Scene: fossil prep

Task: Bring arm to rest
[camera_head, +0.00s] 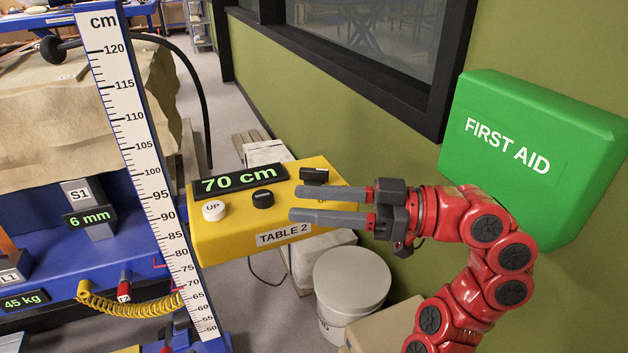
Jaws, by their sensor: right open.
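My right gripper (330,204) is open and empty, at the end of my red right arm (487,250), which comes in from the lower right. Its two grey fingers point left, in front of or over the right part of the yellow control box (225,240) in the picture. I cannot tell whether they touch it. The box is marked TABLE 2 and has a display (239,179) reading 70 cm, a white UP button (214,210), a black button (263,198) and another dark control (314,175). My left gripper is not in view.
A tall cm scale (150,180) stands left of the box. A green first aid box (540,120) is on the wall close to my right arm. A lidded white bucket (350,285) stands below the gripper. A blue bench (125,250) with a large wrapped block (60,130) is at left.

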